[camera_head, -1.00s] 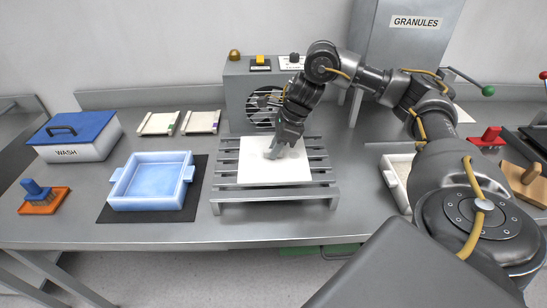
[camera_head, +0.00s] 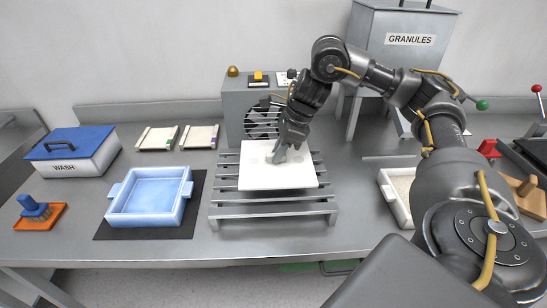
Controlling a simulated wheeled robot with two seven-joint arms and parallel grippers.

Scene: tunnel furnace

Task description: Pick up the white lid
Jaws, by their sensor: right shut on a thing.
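The white lid (camera_head: 272,176) is a flat square plate at the middle of the view, over the grey slatted rack (camera_head: 272,210). My right gripper (camera_head: 281,155) reaches down to the middle of the lid and is shut on it, apparently by a handle that the fingers hide. The lid looks slightly turned and a little above the slats, though the gap is hard to judge. My left gripper is not in view.
A blue tray (camera_head: 150,196) on a black mat (camera_head: 194,212) stands left of the rack. A fan unit (camera_head: 236,103) stands behind the rack. A white tray (camera_head: 390,195) is to the right, partly behind my arm. The blue-lidded wash box (camera_head: 84,155) is at far left.

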